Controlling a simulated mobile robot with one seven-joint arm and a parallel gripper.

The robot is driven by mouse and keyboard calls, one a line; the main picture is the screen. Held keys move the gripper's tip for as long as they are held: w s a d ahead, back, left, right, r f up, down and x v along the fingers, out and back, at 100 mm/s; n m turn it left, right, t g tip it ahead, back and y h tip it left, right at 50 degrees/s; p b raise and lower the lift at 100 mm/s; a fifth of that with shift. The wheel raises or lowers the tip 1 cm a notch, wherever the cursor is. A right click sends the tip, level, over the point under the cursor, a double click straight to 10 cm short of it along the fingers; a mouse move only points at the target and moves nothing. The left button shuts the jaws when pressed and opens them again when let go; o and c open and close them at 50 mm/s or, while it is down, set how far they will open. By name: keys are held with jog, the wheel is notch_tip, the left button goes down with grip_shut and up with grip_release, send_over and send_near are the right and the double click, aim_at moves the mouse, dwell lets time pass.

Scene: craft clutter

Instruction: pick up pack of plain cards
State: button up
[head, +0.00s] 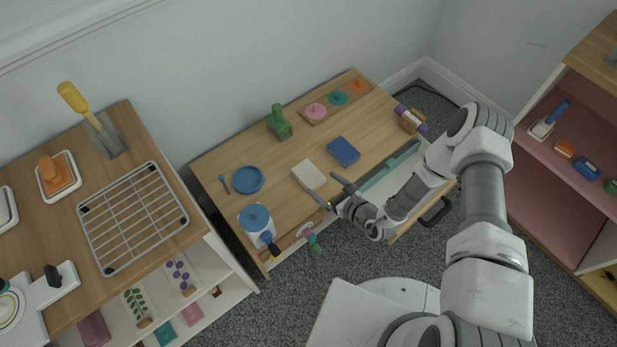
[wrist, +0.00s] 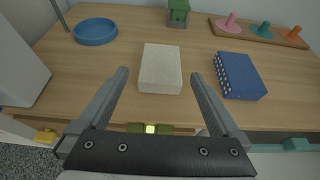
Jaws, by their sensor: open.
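The pack of plain cards looks to be the cream-white block (head: 306,173) lying flat on the wooden table, left of a dark blue box. In the wrist view the pale block (wrist: 160,66) lies ahead, between the lines of my two fingers. My gripper (head: 323,185) is open and empty, at the near side of the block. In the wrist view the fingers of my gripper (wrist: 159,76) spread either side of the block's near end. I cannot tell their height above the table.
The dark blue box (head: 343,151) lies close on the right. A blue dish (head: 247,179) is to the left and a green stamp-like object (head: 279,122) stands behind. A board with coloured knobs (head: 336,100) is at the back. Bare tabletop surrounds the block.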

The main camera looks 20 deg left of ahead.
aim_at(304, 168)
jog(key=b+x, duration=0.1)
jog(key=x, duration=0.3)
jog(key=shift+w+a+f, duration=0.15)
jog(key=shift+a, duration=0.1)
jog(key=shift+w+r+b+x, duration=0.15)
jog(key=shift+b+x, duration=0.5)
jog(key=shift+x, duration=0.8)
jog(key=shift+w+r+b+x, duration=0.15)
jog(key=shift+b+x, duration=0.5)
jog(key=shift+x, duration=0.85)
jog(key=shift+s, duration=0.1)
jog(key=shift+c, duration=0.3)
jog(key=c, duration=1.1)
jog(key=shift+r, duration=0.15)
